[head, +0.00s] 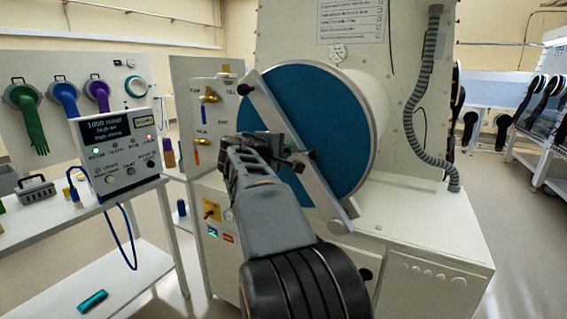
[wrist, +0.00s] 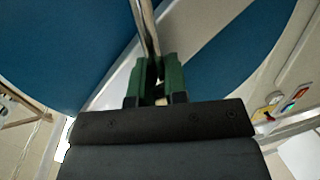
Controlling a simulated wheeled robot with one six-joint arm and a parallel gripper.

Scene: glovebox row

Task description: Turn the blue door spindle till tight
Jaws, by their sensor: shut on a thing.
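The blue round door (head: 322,115) closes the end of a white cylinder on the glovebox. A white clamp bar (head: 262,102) runs across it at a slant. My gripper (head: 284,157) is in front of the door's middle, over the bar. In the wrist view the green fingers of my gripper (wrist: 158,80) are shut on a slim metal rod, the handle of the door spindle (wrist: 147,28). The blue door (wrist: 55,50) fills the background there. The spindle's hub and thread are hidden behind my gripper.
A control box (head: 118,146) with a lit display stands on a white side table (head: 90,215) at left. A valve panel (head: 210,110) is just left of the door. A grey ribbed hose (head: 420,100) hangs at right. Open floor lies at far right.

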